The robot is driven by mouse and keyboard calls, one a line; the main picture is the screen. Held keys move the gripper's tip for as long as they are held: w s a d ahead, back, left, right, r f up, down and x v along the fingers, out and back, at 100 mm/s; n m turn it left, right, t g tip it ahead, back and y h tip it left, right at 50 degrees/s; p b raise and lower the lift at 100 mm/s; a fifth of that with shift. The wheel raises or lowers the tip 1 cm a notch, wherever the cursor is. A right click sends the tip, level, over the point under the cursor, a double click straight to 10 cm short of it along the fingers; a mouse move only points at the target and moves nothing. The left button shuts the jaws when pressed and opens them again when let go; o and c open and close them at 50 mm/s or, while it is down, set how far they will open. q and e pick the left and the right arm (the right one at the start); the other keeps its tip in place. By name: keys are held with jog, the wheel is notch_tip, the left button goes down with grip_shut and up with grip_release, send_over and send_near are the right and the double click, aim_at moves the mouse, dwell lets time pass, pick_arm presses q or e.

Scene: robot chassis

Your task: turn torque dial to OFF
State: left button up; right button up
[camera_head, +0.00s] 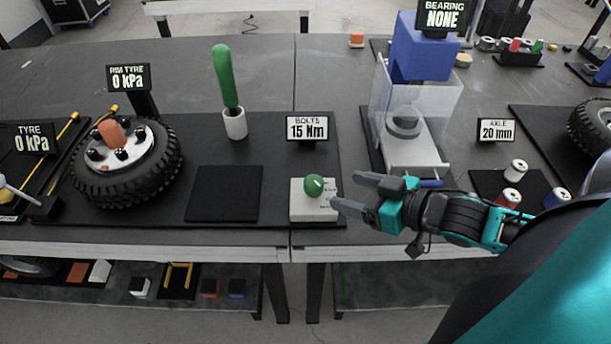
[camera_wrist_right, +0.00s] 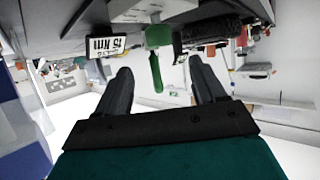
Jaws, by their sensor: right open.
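The torque dial (camera_head: 313,186) is a round green knob with a small white mark, on a white box (camera_head: 314,208) at the black mat's front right corner. Its lettering is too small to read. The BOLTS display (camera_head: 307,128) behind it reads 15 Nm. It also shows upside down in the right wrist view (camera_wrist_right: 105,46). My right gripper (camera_head: 347,189) is open and empty, just right of the dial, its fingers pointing left towards it and apart from it. In the right wrist view, green shapes (camera_wrist_right: 158,38) appear between the fingers; dial and tool overlap there. My left gripper is out of view.
A green-handled tool (camera_head: 227,78) stands in a white cup (camera_head: 234,124) behind the dial. A tyre (camera_head: 126,171) lies to the left. A clear-walled press with a blue top (camera_head: 423,48) stands behind my right gripper. An empty black pad (camera_head: 223,193) lies left of the dial.

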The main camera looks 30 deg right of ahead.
aim_at(315, 181)
jog(key=x, duration=0.9)
jog(key=shift+w+a+f, duration=0.1)
jog(key=shift+w, duration=0.25)
jog(key=shift+x, duration=1.05)
jog(key=c, duration=0.9)
jog(key=shift+c, duration=0.2)
